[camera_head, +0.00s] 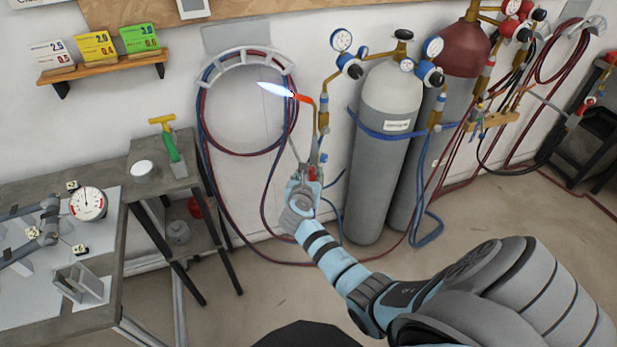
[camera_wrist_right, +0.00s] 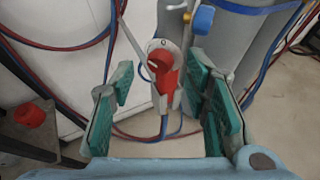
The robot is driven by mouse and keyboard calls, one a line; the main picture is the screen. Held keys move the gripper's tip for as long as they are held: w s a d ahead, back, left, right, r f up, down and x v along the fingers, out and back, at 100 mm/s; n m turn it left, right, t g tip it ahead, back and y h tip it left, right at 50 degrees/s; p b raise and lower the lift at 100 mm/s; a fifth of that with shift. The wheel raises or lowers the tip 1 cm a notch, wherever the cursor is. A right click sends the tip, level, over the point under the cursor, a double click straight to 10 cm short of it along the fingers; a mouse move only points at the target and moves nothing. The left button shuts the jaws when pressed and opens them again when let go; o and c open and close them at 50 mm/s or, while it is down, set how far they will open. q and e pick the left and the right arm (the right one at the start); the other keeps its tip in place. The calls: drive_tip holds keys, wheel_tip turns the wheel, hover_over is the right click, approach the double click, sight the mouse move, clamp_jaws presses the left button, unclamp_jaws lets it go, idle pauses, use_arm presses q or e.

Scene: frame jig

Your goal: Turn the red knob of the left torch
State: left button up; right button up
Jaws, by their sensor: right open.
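The left torch (camera_head: 322,120) hangs upright at the wall beside the grey cylinder, with a blue flame (camera_head: 274,90) burning from its red tip toward the left. Its red knob (camera_wrist_right: 162,70) shows in the right wrist view at the torch's lower end, and a small red part of it shows in the head view (camera_head: 315,172). My right gripper (camera_head: 303,182) is at the torch's lower end. In the wrist view its teal-padded fingers (camera_wrist_right: 160,88) stand open on either side of the knob, with visible gaps. My left gripper is not in view.
Red and blue hoses (camera_head: 205,130) loop on a wall hanger and hang down around the torch. A grey cylinder (camera_head: 388,180) and a dark red one (camera_head: 462,55) stand close on the right. A small side table (camera_head: 185,180) and a workbench (camera_head: 110,240) are at the left.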

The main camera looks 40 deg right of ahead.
drive_tip(key=shift+w+d+f, duration=0.15)
drive_tip(key=shift+w+d, duration=0.2)
drive_tip(key=shift+d, duration=0.1)
drive_tip(key=shift+c, duration=0.3)
clamp_jaws()
